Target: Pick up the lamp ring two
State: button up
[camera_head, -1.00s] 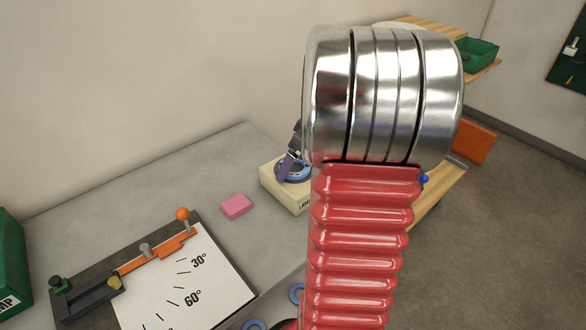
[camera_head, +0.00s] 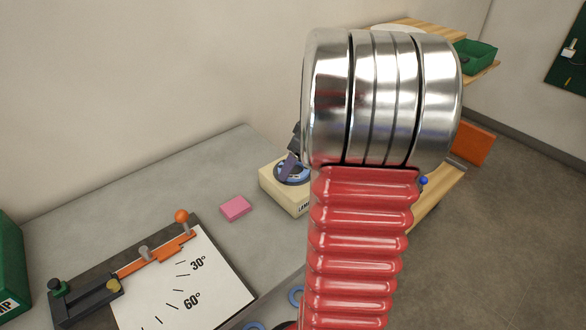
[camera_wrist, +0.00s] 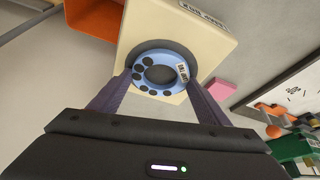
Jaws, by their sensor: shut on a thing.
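The lamp ring, a blue ring with dark round spots and a small printed label (camera_wrist: 160,73), sits between the two fingers of my gripper (camera_wrist: 158,88) in the wrist view. My gripper is shut on its outer sides. The ring is at a dark round recess in the cream block (camera_wrist: 205,35); I cannot tell whether it still touches the block. In the head view the ring (camera_head: 292,172) shows partly at the top of the cream block (camera_head: 285,195), with a dark finger across it. My own arm hides the block's right side.
A pink block (camera_head: 236,208) lies left of the cream block. An angle board with an orange bar (camera_head: 190,290) lies at the front left, and a green bin (camera_head: 8,265) stands at the left edge. Other blue rings (camera_head: 296,296) lie near the front. An orange bin (camera_wrist: 95,18) stands beside the cream block.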

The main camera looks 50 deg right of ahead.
notch_tip(320, 180, up, 10)
dwell(0.6)
jog(key=shift+s, duration=0.1)
dwell(0.4)
